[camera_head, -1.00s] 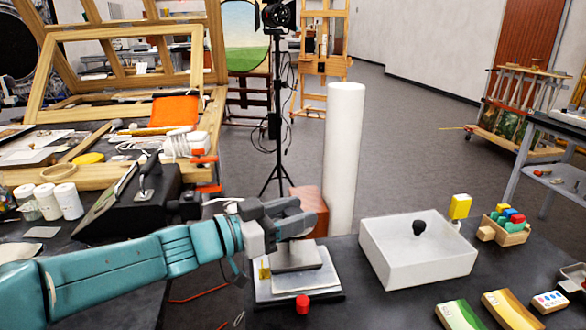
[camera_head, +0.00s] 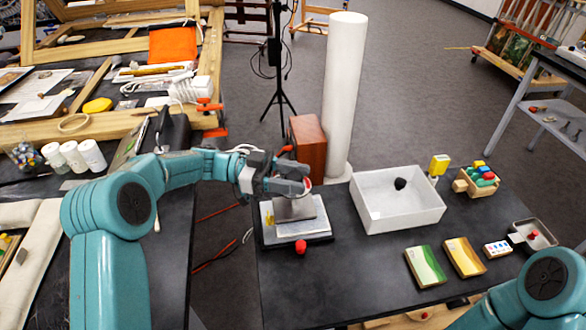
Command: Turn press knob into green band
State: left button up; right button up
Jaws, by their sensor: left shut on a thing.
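The press stands at the left end of the dark table: a grey block (camera_head: 295,209) over a pale plate on a black base (camera_head: 300,240). A red round part (camera_head: 301,246) sits at its front edge and a small yellow part (camera_head: 268,221) at its left. My left gripper (camera_head: 304,181) reaches in from the left and is shut at the top of the press. Its fingers hide what they hold, which by its place is the press knob. I cannot make out a green band on the press. My right arm shows at the lower right, its gripper out of view.
A white open box (camera_head: 398,219) with a dark knob inside stands right of the press. Green (camera_head: 426,266) and yellow (camera_head: 464,257) blocks lie in front. A white column (camera_head: 345,90) and a brown box (camera_head: 307,146) stand behind. The table's front middle is clear.

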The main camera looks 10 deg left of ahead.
pick_arm(q)
jog(key=shift+d+f+m+g, duration=0.15)
jog(key=shift+m+g, duration=0.15)
jog(key=shift+g, duration=0.2)
jog(key=o, duration=1)
jog(key=shift+c, duration=0.2)
jog(key=a+b, duration=0.1)
jog(key=a, duration=1.5)
jog(key=shift+w+a, duration=0.15)
jog(key=shift+w, duration=0.25)
